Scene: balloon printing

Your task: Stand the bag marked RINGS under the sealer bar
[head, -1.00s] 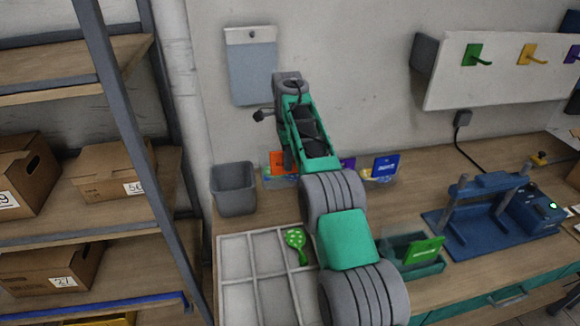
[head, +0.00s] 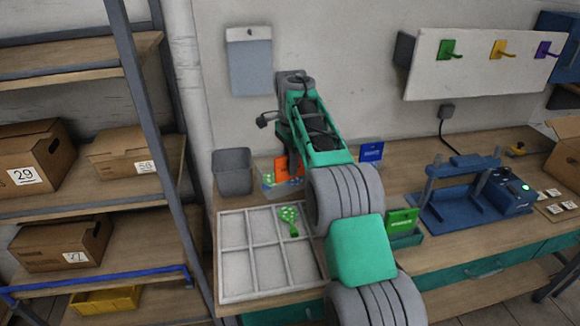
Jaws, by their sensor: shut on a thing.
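My gripper (head: 284,148) hangs down at the back of the bench, left of centre, its fingertips mostly hidden by my own arm. It is shut on an orange-topped bag (head: 283,168) just below it. Green and blue bits show around the bag's lower part. I cannot read its marking, so I cannot confirm RINGS. The blue sealer (head: 463,190) stands at the right of the bench, its bar (head: 463,163) across two posts above a flat base. No bag shows under the bar. The sealer is well right of my gripper.
A blue-topped bag (head: 371,151) stands at the back. A green-topped bag (head: 402,221) stands in a holder left of the sealer. Bench front of the sealer is clear.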

